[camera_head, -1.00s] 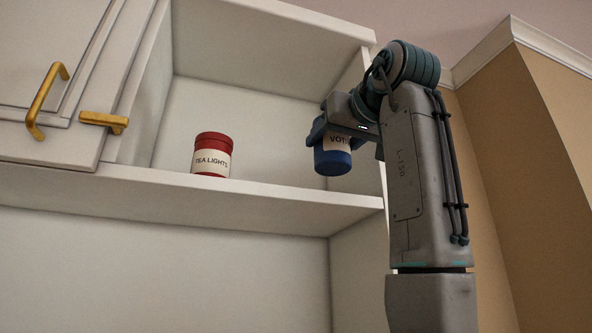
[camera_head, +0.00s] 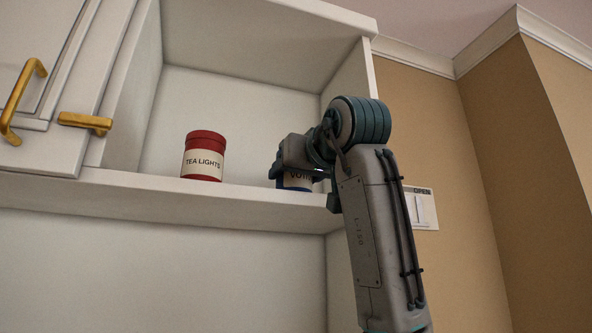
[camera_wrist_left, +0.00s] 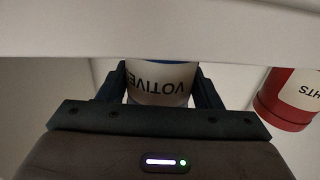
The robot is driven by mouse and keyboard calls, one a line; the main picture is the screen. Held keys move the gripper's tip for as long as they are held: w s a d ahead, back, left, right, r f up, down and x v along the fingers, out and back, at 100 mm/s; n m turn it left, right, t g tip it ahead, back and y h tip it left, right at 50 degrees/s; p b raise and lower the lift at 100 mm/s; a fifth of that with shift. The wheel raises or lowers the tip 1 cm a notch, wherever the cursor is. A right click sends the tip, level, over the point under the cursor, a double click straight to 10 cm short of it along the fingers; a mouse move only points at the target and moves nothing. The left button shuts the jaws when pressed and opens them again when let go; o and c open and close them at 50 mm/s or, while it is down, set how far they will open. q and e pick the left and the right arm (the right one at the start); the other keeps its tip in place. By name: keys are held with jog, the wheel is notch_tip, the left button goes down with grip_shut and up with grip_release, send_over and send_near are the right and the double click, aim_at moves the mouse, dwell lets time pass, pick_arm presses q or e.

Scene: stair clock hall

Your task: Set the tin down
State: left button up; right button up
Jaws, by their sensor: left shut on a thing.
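My left gripper (camera_head: 284,172) is shut on the blue votive tin (camera_head: 297,181), which has a cream label. The tin is at the right part of the white open shelf (camera_head: 232,193), low, by its front edge. The gripper partly covers it in the head view. In the left wrist view the gripper (camera_wrist_left: 162,88) has a dark finger on each side of the tin (camera_wrist_left: 160,82), and its label reads upside down. The shelf's edge (camera_wrist_left: 160,30) hides the tin's base there, so I cannot tell whether it touches the shelf. My right gripper is not in view.
A red tea lights tin (camera_head: 203,157) stands on the shelf to the left, with a gap between the tins. It also shows in the left wrist view (camera_wrist_left: 288,100). The shelf's side wall (camera_head: 349,90) is close on the right. A cabinet door with a gold handle (camera_head: 20,100) is at left.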

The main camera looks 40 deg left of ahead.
pick_arm(q)
jog(key=shift+s+d, duration=0.15)
jog(key=shift+s, duration=0.05)
jog(key=shift+f, duration=0.15)
jog(key=o, duration=1)
jog(key=shift+c, duration=0.2)
jog(key=shift+o, duration=0.7)
jog(key=shift+w, duration=0.1)
